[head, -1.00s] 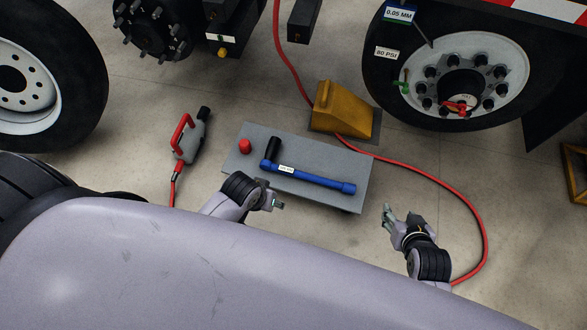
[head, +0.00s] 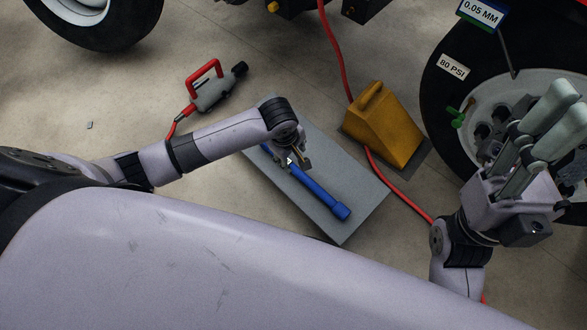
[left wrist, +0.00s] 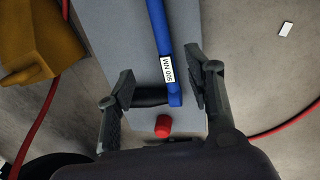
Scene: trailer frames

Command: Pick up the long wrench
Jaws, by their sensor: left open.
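The long wrench (head: 318,191) is a blue bar lying on a grey board (head: 345,232). My left gripper (head: 297,164) is over its upper-left end and hides the black handle in the head view. In the left wrist view the wrench (left wrist: 157,28) carries a white "500 NM" label, and its corner with the black handle (left wrist: 150,97) lies between the fingers of my open left gripper (left wrist: 162,82). I cannot tell whether they touch it. My right gripper (head: 548,125) is raised in front of the wheel, away from the wrench; its opening is unclear.
A red knob (left wrist: 163,126) sits on the board near the wrench's corner. A yellow chock (head: 385,122) stands beside the board, with a red hose (head: 395,190) running past. A grey tool with a red handle (head: 212,90) lies at upper left. A tyre (head: 450,90) stands at right.

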